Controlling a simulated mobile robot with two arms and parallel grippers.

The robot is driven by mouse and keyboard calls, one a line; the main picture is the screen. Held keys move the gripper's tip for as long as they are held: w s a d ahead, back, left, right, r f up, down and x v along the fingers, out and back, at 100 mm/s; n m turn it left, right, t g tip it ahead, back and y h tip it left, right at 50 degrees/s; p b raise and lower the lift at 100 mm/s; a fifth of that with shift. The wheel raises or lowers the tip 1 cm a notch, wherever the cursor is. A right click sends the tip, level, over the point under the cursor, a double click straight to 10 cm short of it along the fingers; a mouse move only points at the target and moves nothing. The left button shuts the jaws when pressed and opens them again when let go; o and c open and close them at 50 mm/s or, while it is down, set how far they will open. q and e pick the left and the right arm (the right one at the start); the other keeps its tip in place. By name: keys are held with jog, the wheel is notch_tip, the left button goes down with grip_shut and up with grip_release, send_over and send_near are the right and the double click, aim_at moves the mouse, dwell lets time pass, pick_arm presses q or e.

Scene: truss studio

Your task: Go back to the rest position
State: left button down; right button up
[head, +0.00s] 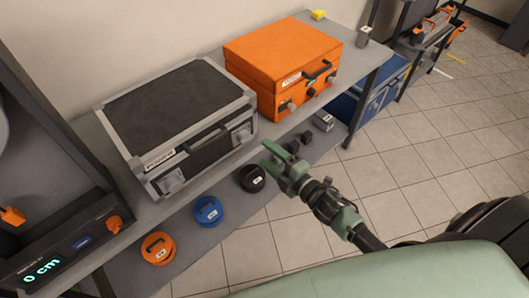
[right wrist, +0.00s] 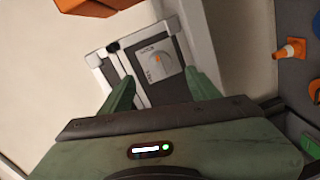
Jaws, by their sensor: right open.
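My right gripper (head: 271,160) is open and empty in the head view, in front of the shelf unit and to the right of the grey-framed black case (head: 165,105). Its two green fingers also show in the right wrist view (right wrist: 158,88), apart with nothing held between them. Beyond them the grey frame and latch plate of a dark case (right wrist: 157,62) show. My left gripper is not in view.
An orange case (head: 275,55) stands beside the black one on the grey shelf. Orange, blue and black round weights (head: 207,211) sit on the lower shelf. A device with a "0 cm" display (head: 70,245) is at the left. Tiled floor (head: 430,160) lies open at right.

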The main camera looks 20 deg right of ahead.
jog(key=shift+f, duration=0.1)
dwell(0.3)
jog(key=s+d+f+m+g+h, duration=0.2)
jog(key=s+f+m, duration=0.15)
jog(key=f, duration=0.55)
jog(key=s+d+f+m+g+h, duration=0.1)
jog(key=s+f+m+g, duration=0.2)
jog(key=f, duration=0.5)
jog(key=s+d+f+m+g+h, duration=0.1)
jog(key=s+d+f+m+h, duration=0.15)
jog(key=s+f, duration=0.45)
jog(key=s+f+m+g, duration=0.2)
jog(key=s+f, duration=0.4)
jog(key=s, duration=0.4)
jog(key=s+a+f+m+g, duration=0.1)
jog(key=s+f+m+g, duration=0.2)
jog(key=s+f, duration=0.4)
jog(key=s+a+f+m+g, duration=0.1)
jog(key=s+f+m+g, duration=0.2)
jog(key=s, duration=0.9)
notch_tip(320, 180, down, 4)
jog(key=shift+s+r+g, duration=0.25)
jog(key=shift+s+g, duration=0.05)
jog(key=shift+g, duration=0.3)
jog(key=shift+a, duration=0.1)
